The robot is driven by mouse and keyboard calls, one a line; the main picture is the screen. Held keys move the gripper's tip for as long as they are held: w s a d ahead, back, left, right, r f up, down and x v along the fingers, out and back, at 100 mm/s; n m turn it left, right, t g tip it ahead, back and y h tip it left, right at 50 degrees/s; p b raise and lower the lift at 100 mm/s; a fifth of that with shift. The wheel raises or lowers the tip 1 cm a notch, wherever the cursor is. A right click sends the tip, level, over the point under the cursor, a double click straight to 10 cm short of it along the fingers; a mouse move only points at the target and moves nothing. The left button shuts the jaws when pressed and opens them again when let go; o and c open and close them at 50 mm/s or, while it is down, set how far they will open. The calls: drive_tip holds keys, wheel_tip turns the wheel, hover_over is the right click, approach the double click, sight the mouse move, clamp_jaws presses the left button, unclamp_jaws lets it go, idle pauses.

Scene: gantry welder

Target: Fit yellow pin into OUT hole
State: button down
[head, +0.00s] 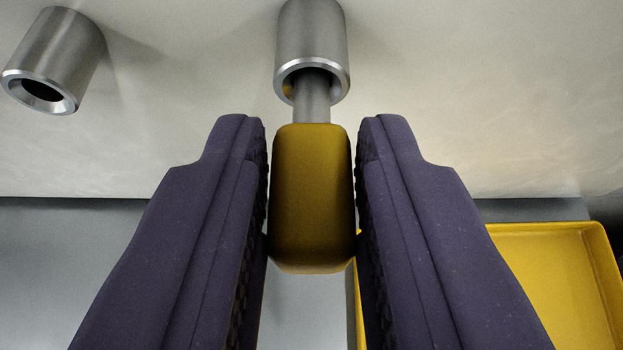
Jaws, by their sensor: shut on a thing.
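The yellow pin (311,197) has a rounded yellow grip and a grey metal shank (312,97). My gripper (312,190) is shut on the yellow grip, with one dark purple finger on each side. The shank points away from me, and its far end is inside the mouth of a metal socket (311,40) at the top middle. A dark gap shows around the shank in the mouth. How deep the shank sits is hidden. I see no OUT label, so I cannot tell which hole this is.
A second metal socket (55,60) with an empty dark hole stands out from the pale wall (180,150) at the upper left. A yellow tray (590,236) lies at the lower right, partly behind my right finger. A grey surface (80,270) lies below the wall.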

drive_tip(key=shift+w, duration=0.45)
drive_tip(key=c, duration=0.8)
unclamp_jaws()
drive_tip(key=s+r+t+b, duration=0.1)
drive_tip(key=s+r+b, duration=0.1)
drive_tip(key=s+r, duration=0.8)
drive_tip(key=s+r+b, duration=0.1)
drive_tip(key=s+r, duration=0.9)
drive_tip(key=r, duration=0.6)
drive_tip(key=s+r+t+b, duration=0.1)
drive_tip(key=s+r+b, duration=0.1)
drive_tip(key=s+r, duration=0.8)
wheel_tip(320, 180, up, 3)
drive_tip(key=shift+f+t+b, duration=0.1)
drive_tip(key=shift+t+b, duration=0.2)
drive_tip(key=shift+b, duration=0.05)
